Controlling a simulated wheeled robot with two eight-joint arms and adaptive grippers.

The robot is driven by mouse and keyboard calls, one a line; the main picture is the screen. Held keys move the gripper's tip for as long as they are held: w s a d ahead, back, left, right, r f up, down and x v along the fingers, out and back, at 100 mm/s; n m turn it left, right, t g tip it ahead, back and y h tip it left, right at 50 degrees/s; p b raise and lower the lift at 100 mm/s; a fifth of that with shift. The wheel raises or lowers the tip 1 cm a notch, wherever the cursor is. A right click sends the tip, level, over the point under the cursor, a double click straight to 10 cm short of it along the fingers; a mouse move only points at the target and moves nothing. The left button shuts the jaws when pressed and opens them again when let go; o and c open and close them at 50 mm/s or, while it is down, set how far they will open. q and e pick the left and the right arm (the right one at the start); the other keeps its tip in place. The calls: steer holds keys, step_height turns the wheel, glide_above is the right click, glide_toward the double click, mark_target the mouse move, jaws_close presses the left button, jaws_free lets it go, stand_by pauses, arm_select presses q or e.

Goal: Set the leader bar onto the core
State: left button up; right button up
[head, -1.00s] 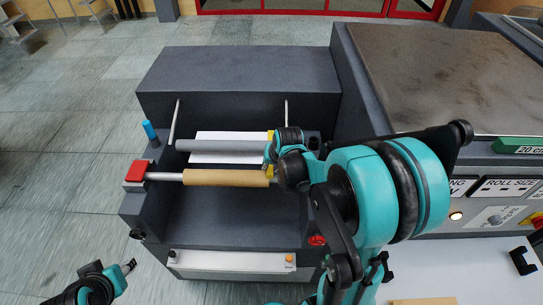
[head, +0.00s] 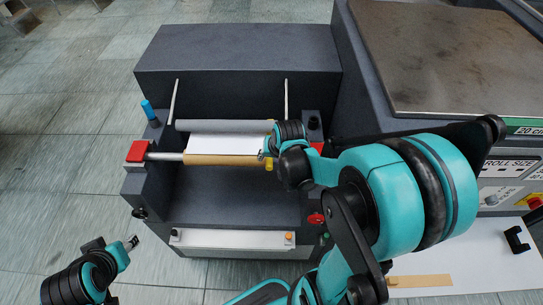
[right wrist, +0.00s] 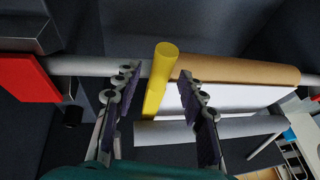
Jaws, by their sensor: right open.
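The brown core (head: 222,160) sits on a metal spindle across the machine; it also shows in the right wrist view (right wrist: 235,70). A yellow bar (right wrist: 158,80), probably the leader bar, lies crosswise by the core's right end; in the head view only a small yellow part (head: 269,164) shows. A white sheet (head: 225,143) spans between a grey roller (head: 222,126) and the core. My right gripper (right wrist: 160,76) is open, its fingers on both sides of the yellow bar with gaps. My left gripper (head: 132,243) is far left, away from the machine; its opening is unclear.
Red blocks stand at the spindle ends, the left one (head: 137,151) clear. Two thin posts rise behind the roller, and a blue cylinder (head: 148,109) stands at left. A larger machine (head: 430,60) is close on the right. The tray floor below the core is clear.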

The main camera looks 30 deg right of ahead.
steer(key=v, duration=1.2)
steer(key=s+a+f+n+t+b, duration=0.1)
steer(key=s+a+f+n+b, duration=0.1)
steer(key=a, duration=0.3)
steer(key=s+a+f+n+t+b, duration=0.1)
steer(key=s+a+f+n+b, duration=0.1)
steer(key=s+a+n, duration=0.1)
steer(key=shift+s+a+f+n+y, duration=0.3)
steer(key=shift+s+a+f+n, duration=0.1)
steer(key=shift+a+n, duration=0.6)
